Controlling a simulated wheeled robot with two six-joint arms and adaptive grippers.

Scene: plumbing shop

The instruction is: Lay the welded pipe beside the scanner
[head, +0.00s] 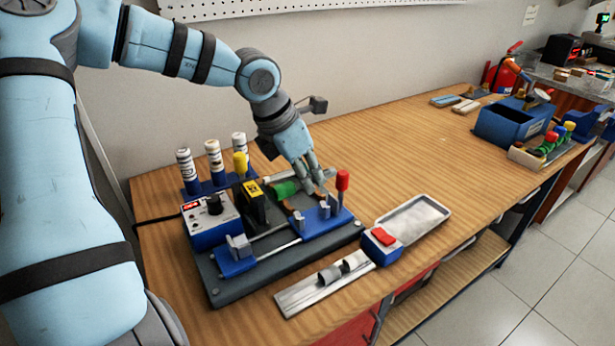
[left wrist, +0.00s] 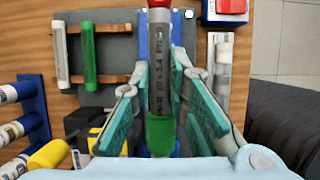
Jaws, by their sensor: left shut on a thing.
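My left gripper (head: 308,186) is over the welding bench tool's base, its fingers pointing down. In the left wrist view its teal finger pads (left wrist: 160,85) are on either side of a grey printed pipe (left wrist: 157,60) with a green fitting (left wrist: 160,135) at its near end. The gripper is shut on this welded pipe. In the head view the fingers mostly hide the pipe; green (head: 285,189) shows beside them. I cannot tell for sure which thing is the scanner; a small blue box with a red top (head: 383,240) stands right of the base. My right gripper is not in view.
The dark base (head: 216,290) carries blue clamps and a yellow-black heater (head: 254,200). A control box (head: 210,220) and several white bottles (head: 214,155) stand left. A metal tray (head: 447,205) and a ruled strip (head: 300,298) lie right. Bare table lies behind the tray.

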